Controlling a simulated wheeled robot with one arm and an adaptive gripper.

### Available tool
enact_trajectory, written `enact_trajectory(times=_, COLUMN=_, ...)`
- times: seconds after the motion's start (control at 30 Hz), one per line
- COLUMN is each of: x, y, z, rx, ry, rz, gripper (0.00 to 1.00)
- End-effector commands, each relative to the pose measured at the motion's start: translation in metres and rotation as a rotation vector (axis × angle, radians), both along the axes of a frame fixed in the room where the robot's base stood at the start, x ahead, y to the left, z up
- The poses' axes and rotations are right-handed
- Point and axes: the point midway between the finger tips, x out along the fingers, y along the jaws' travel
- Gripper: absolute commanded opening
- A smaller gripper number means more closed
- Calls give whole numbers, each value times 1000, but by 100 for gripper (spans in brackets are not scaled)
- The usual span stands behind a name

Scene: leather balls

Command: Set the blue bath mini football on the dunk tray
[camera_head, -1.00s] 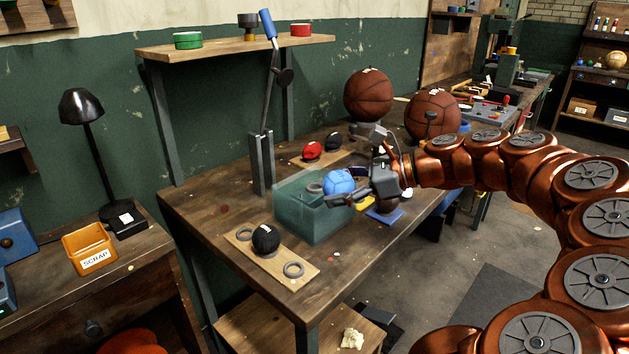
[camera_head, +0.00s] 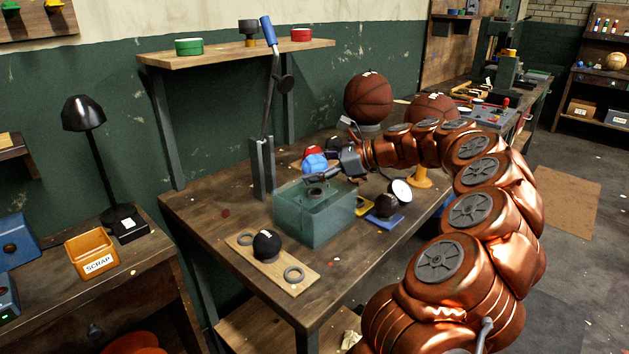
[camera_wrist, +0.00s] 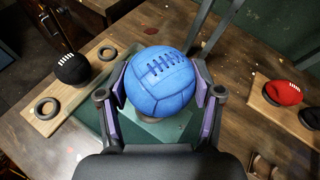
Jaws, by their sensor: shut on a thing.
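The blue mini football (camera_head: 314,163), with dark lacing on top, is between the two fingers of my gripper (camera_head: 318,172). The wrist view shows the ball (camera_wrist: 160,82) pinched from both sides by the finger pads (camera_wrist: 161,92). In the head view it appears above the far part of a translucent teal tank (camera_head: 300,222). A grey ring (camera_head: 315,191) shows inside the tank. In the wrist view a teal block (camera_wrist: 160,131) shows below the ball, partly hidden by it. I cannot tell for certain which part is the dunk tray.
A lever stand (camera_head: 262,165) rises left of the tank. A wooden board (camera_head: 296,270) with a black ball (camera_head: 267,243) and rings lies in front. Red (camera_wrist: 283,93) and black balls sit on a board behind. Brown basketballs (camera_head: 368,97) stand farther back.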

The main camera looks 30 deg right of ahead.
Motion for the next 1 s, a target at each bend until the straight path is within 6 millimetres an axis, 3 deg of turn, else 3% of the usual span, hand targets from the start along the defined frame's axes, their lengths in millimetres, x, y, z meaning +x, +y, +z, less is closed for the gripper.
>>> enact_trajectory(times=0.3, x=0, y=1, z=-32, rx=3, ry=2, rz=2, gripper=27)
enact_trajectory(times=0.7, x=0, y=0, z=-37, rx=1, ry=1, rz=1, gripper=27)
enact_trajectory(times=0.73, x=0, y=0, z=-37, rx=1, ry=1, rz=1, gripper=68)
enact_trajectory(times=0.93, x=0, y=0, z=-37, rx=1, ry=1, rz=1, gripper=89)
enact_trajectory(times=1.0, x=0, y=1, z=-37, rx=1, ry=1, rz=1, gripper=90)
